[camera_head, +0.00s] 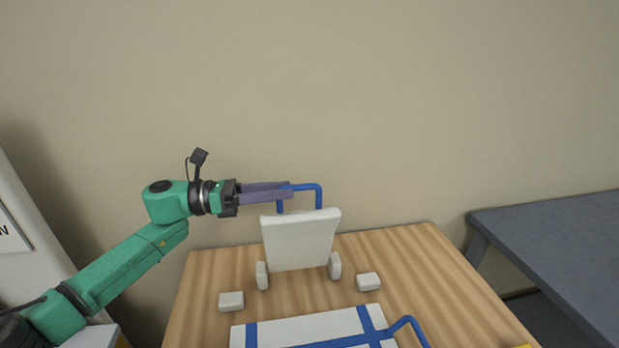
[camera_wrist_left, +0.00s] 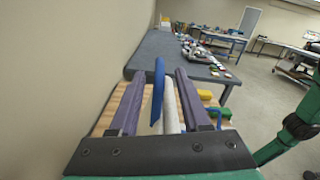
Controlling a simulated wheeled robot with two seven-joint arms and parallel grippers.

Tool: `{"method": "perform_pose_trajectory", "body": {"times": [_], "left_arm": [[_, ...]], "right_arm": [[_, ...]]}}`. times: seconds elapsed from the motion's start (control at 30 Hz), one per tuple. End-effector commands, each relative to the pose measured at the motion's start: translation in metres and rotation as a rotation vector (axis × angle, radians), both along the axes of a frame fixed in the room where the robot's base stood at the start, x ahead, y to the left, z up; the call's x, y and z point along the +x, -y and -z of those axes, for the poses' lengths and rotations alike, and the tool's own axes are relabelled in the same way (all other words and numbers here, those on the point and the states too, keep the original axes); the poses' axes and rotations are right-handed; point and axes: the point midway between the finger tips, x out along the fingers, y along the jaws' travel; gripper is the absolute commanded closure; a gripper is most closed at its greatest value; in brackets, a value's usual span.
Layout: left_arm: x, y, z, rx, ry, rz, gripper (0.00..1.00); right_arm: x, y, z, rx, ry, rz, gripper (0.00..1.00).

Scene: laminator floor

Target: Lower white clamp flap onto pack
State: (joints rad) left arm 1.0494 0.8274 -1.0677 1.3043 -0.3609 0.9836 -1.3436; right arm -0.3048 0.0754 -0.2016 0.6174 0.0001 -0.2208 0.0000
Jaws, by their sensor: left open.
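The white clamp flap (camera_head: 300,240) stands nearly upright on the wooden table, between two small white hinge blocks. A blue bar handle (camera_head: 307,187) rises from its top edge. My left gripper (camera_head: 290,190) is at the handle, coming from the left, with its purple fingers apart. In the left wrist view the blue handle (camera_wrist_left: 158,92) and the white flap edge (camera_wrist_left: 170,110) show between the open fingers (camera_wrist_left: 160,95). A flat white pack (camera_head: 305,328) with blue bands lies in front of the flap, cut off by the lower picture edge. My right gripper is not visible.
Two loose-looking white blocks stand on the wooden table (camera_head: 430,260), one left (camera_head: 231,301) and one right (camera_head: 368,281). A blue loop (camera_head: 408,325) stands at the pack's right side. A grey table (camera_head: 560,240) is at the right. The wall is behind.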

Motion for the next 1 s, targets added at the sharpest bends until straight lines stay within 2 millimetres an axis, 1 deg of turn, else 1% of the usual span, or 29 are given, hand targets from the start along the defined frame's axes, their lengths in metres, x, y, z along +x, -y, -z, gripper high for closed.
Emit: {"method": "perform_pose_trajectory", "body": {"times": [0.03, 0.1, 0.23, 0.37, 0.57, 0.6, 0.67, 0.7, 0.73, 1.0], "left_arm": [[0.002, 0.014, -0.007, -0.001, 0.000, 0.004, 0.53], [0.005, 0.031, -0.006, -0.001, -0.002, 0.004, 0.53], [0.011, 0.053, -0.004, 0.000, 0.000, 0.001, 0.53], [0.013, 0.062, -0.001, 0.000, 0.002, 0.000, 0.53], [0.013, 0.063, 0.001, 0.000, 0.001, -0.001, 0.53], [0.013, 0.063, 0.001, 0.000, 0.001, -0.001, 0.60], [0.013, 0.063, 0.001, 0.000, 0.001, -0.001, 0.83], [0.013, 0.062, 0.000, 0.000, 0.001, -0.001, 0.99], [0.013, 0.062, 0.000, 0.000, 0.001, -0.001, 1.00], [0.013, 0.062, 0.000, 0.000, 0.000, -0.002, 1.00]], "right_arm": [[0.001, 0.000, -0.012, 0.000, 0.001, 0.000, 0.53], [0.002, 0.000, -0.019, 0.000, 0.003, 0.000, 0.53], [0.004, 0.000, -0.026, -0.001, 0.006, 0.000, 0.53], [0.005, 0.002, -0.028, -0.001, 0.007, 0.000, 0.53], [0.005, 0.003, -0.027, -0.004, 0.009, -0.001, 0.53], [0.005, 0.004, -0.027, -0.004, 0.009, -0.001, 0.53], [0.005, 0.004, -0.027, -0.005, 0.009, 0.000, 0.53], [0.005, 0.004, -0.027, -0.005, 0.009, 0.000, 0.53], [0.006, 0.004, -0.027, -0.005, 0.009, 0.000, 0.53], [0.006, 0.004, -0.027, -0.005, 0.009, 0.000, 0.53]]}}
